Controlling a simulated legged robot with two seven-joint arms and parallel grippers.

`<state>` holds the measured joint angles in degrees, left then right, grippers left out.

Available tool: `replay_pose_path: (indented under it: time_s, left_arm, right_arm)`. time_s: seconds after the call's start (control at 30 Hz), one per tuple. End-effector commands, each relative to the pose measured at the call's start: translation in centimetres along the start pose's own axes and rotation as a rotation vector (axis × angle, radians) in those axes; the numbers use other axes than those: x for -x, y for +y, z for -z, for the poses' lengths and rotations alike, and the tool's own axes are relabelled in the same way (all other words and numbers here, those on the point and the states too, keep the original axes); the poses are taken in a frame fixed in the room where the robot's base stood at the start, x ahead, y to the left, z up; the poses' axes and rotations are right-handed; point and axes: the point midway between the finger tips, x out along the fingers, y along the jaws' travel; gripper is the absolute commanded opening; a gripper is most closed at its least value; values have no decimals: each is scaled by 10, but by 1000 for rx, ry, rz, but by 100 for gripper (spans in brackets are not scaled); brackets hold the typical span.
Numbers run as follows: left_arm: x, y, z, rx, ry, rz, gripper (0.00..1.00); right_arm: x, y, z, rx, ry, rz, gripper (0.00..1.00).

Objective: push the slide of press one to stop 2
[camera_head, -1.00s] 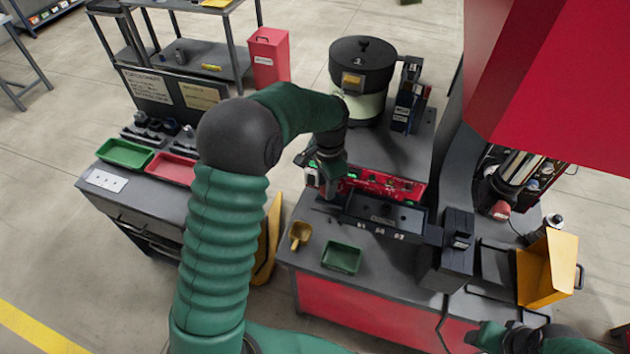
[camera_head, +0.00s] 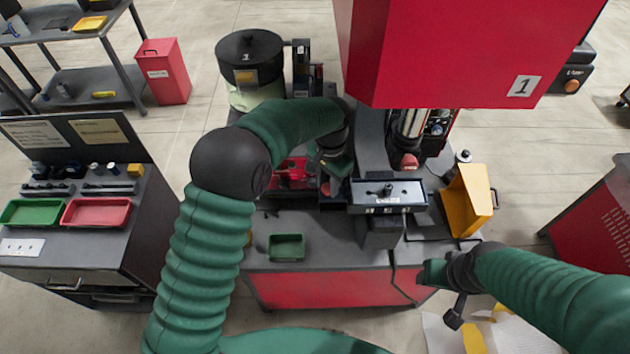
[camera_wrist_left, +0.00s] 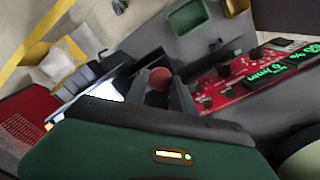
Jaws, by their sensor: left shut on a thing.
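The slide (camera_head: 405,192) of press one is a grey plate with a black knob on top and small marks along its front edge. It sits above a dark block (camera_head: 380,235), under the red press head marked 1 (camera_head: 440,50). My left gripper (camera_head: 333,182) is at the slide's left end, partly hidden by my forearm. In the left wrist view its dark fingers (camera_wrist_left: 165,92) are shut around a red ball knob (camera_wrist_left: 160,77). My right gripper (camera_head: 434,274) hangs apart from the slide at the lower right; its fingers are not clear.
A red panel (camera_head: 290,175) with displays lies left of the slide. A green tray (camera_head: 287,247) sits on the bench front. A yellow bin (camera_head: 468,200) stands right of the slide. A bowl feeder (camera_head: 250,65) stands behind. Open floor lies to the right.

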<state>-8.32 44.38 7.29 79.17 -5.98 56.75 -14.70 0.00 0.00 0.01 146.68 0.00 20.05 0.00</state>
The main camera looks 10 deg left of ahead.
Motion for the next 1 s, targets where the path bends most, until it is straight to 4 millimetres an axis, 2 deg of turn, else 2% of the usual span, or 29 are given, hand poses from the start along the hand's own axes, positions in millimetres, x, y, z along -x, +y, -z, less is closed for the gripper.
replay_pose_path:
  time_s: [0.4, 0.43, 0.6, 0.87, 1.0]
  left_arm:
    - [0, 2, 2, 0, -1, 0, 0]
    - [0, 2, 2, 0, -1, 0, 32]
    - [0, 2, 2, 0, -1, 1, 52]
    - [0, 1, 2, 1, -1, 1, 52]
    - [12, 0, 4, 1, 3, 3, 52]
  right_arm:
    - [0, 0, 0, 0, 0, 0, 52]
    - [0, 0, 0, 0, 0, 0, 52]
    - [0, 0, 0, 0, 0, 0, 52]
    - [0, 0, 0, 0, 0, 0, 52]
    - [-6, 0, -2, 0, 0, 0, 52]
